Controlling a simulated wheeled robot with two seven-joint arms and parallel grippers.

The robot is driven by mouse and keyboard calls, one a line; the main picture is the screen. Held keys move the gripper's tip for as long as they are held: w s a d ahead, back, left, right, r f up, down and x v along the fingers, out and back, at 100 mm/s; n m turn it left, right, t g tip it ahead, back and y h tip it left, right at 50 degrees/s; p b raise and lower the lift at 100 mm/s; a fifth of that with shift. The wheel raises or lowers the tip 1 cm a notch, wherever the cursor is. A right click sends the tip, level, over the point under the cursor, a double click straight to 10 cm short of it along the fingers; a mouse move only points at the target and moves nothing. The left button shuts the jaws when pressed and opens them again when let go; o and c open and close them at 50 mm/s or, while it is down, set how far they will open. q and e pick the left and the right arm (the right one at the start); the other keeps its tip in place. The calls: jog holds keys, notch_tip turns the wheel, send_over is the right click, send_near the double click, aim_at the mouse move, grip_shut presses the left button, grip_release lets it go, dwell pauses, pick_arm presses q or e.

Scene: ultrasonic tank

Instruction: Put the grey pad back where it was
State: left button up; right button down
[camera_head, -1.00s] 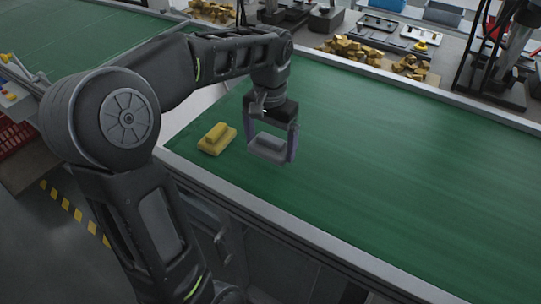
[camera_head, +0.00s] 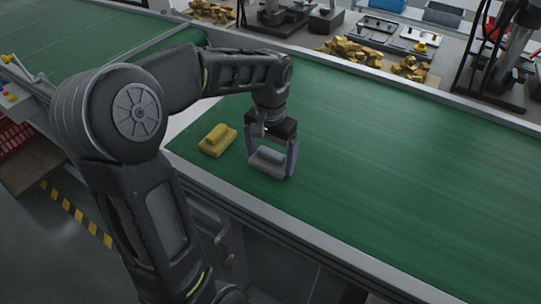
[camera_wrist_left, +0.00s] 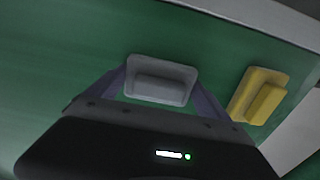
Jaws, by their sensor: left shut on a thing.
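The grey pad (camera_head: 268,160) is a flat block with a raised handle on top. My left gripper (camera_head: 271,166) is shut on it, one finger on each side, at or just above the green belt; I cannot tell whether the pad touches the belt. The pad also shows between the fingers in the left wrist view (camera_wrist_left: 160,80). A yellow pad (camera_head: 217,139) of like shape lies on the belt just left of the grey one, apart from it. It also shows at the right of the left wrist view (camera_wrist_left: 259,96). My right gripper is not in view.
The green conveyor belt (camera_head: 400,165) is clear to the right of the pads. Its grey metal edge (camera_head: 290,228) runs along the near side. Behind the belt stands a bench with brass-coloured parts (camera_head: 349,51), trays and a blue bin (camera_head: 443,13).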

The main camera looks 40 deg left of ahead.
aim_at(271, 153)
pick_arm(q)
jog(key=o, duration=1.2)
jog(key=shift+f, duration=0.1)
jog(key=shift+r, duration=0.2)
notch_tip(271, 153, up, 8)
jog(key=shift+r, duration=0.1)
notch_tip(271, 153, up, 4)
jog(key=p, duration=0.2)
jog(key=shift+p, duration=0.3)
